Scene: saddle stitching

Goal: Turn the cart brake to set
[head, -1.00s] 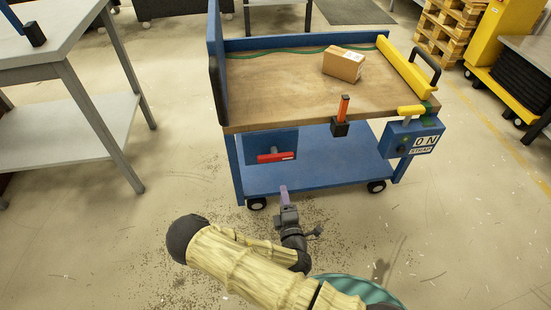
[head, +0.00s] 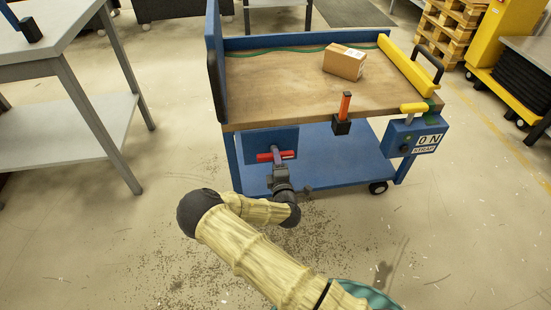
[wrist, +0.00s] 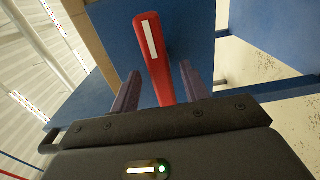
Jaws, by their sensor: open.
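The cart (head: 360,170) has a blue panel (head: 258,142) under its wooden deck on the left. A red brake handle (head: 264,158) lies about level across that panel. My gripper (head: 276,150) is at the panel, its fingers partly covering the middle of the handle. In the wrist view the red handle (wrist: 151,45), with a white stripe, runs between the two purple fingers of my gripper (wrist: 160,72). The fingers are open, one on each side, with gaps to the handle. The handle's lower end is hidden behind my gripper body.
A cardboard box (head: 344,61) sits on the deck. An orange lever (head: 344,108) stands at the deck's front edge. A blue box marked ON and STRAP (head: 414,137) with a yellow handle (head: 413,108) is at right. A grey table (head: 45,40) stands at left.

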